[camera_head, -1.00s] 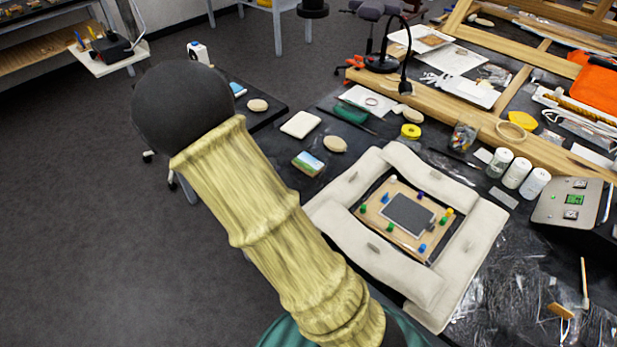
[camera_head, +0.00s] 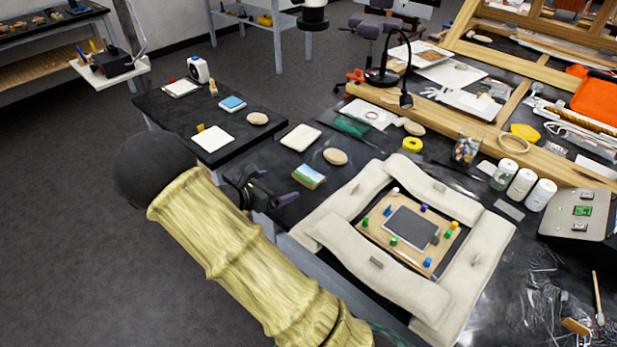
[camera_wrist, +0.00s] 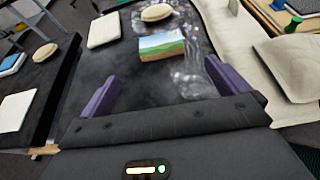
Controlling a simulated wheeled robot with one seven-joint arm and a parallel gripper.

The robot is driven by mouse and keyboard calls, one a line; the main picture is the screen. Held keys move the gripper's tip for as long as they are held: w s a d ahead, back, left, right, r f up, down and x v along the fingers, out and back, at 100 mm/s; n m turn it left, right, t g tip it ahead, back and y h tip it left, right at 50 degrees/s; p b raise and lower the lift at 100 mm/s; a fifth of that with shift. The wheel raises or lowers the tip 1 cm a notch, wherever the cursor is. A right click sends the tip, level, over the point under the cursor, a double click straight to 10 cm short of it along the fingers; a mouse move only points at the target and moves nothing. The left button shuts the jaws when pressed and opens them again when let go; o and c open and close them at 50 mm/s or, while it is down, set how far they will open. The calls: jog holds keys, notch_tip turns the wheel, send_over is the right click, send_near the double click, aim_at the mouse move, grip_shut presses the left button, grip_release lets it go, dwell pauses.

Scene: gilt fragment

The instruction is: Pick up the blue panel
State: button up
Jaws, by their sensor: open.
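A small blue-topped panel (camera_head: 232,103) lies on the black side table, near its middle. Its blue edge also shows at the far left of the wrist view (camera_wrist: 12,63). A small picture panel with blue sky and green field (camera_head: 308,176) lies on the main table. In the wrist view the picture panel (camera_wrist: 162,45) is beyond my fingertips, roughly between them and untouched. My gripper (camera_head: 283,193) is over the near left edge of the main table. In the wrist view its purple fingers stand wide apart and my gripper (camera_wrist: 165,84) is empty.
The side table (camera_head: 166,120) also holds a white tile (camera_head: 212,138), a beige oval (camera_head: 257,118) and a white bottle (camera_head: 199,70). A white tile (camera_head: 300,137) and an oval (camera_head: 335,156) lie behind the picture panel. Pale cushions (camera_head: 380,268) frame a pegged board to the right.

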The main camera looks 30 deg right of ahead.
send_near(309, 175)
jog(key=x, duration=0.2)
jog(key=shift+w+d+f, duration=0.15)
jog(key=shift+d+f, duration=0.05)
jog(key=shift+d, duration=0.1)
jog(key=shift+p+x, duration=0.7)
jog(key=shift+x, duration=1.9)
jog(key=c, duration=0.9)
